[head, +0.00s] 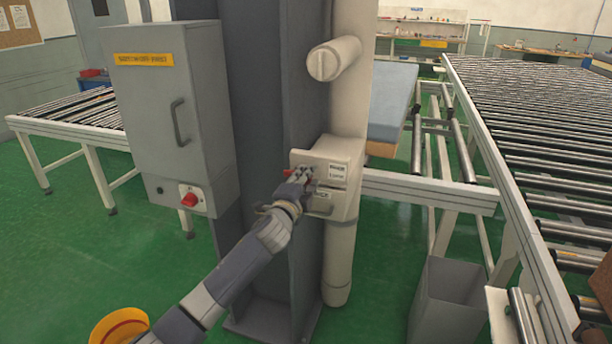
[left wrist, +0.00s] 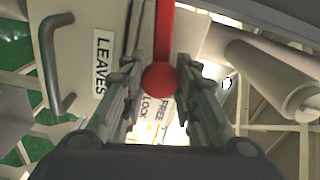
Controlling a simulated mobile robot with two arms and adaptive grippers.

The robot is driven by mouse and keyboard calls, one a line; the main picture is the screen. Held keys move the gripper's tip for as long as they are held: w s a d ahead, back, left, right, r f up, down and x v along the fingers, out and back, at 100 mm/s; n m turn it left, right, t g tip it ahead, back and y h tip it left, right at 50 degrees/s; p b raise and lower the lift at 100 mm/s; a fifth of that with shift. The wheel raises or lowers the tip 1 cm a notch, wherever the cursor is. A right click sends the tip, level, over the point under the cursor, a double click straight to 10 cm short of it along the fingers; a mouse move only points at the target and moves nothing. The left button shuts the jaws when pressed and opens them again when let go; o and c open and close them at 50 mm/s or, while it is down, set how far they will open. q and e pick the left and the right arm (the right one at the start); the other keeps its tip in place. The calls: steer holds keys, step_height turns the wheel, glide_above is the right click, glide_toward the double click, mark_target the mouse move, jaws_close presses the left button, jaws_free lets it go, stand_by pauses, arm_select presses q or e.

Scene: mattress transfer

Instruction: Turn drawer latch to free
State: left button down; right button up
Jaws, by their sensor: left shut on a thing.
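The cream drawer box (head: 346,160) is mounted on the pole, with white labels on its front. My left gripper (head: 303,177) is at the front of this box and covers part of it. In the left wrist view the red latch lever (left wrist: 164,35) ends in a round red knob (left wrist: 160,76). The fingers of my left gripper (left wrist: 158,88) are shut on the latch at the knob. A label reading FREE and LOCK (left wrist: 158,108) shows behind the knob. The drawer's grey handle (left wrist: 52,65) is beside a LEAVES label (left wrist: 103,63). My right gripper is not in view.
A grey cabinet (head: 150,100) with a handle and a red switch (head: 189,199) stands left of the dark column (head: 265,80). A roller conveyor (head: 540,140) runs along the right. A grey bin (head: 445,300) stands on the green floor, lower right.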

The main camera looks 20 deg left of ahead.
arm_select(q)
steer(key=shift+m+p, duration=0.3)
steer(key=shift+m, duration=0.6)
steer(key=c, duration=1.2)
jaws_free()
steer(key=shift+f, duration=0.1)
steer(key=shift+c, duration=0.2)
steer(key=s, duration=1.2)
steer(key=shift+a, duration=0.2)
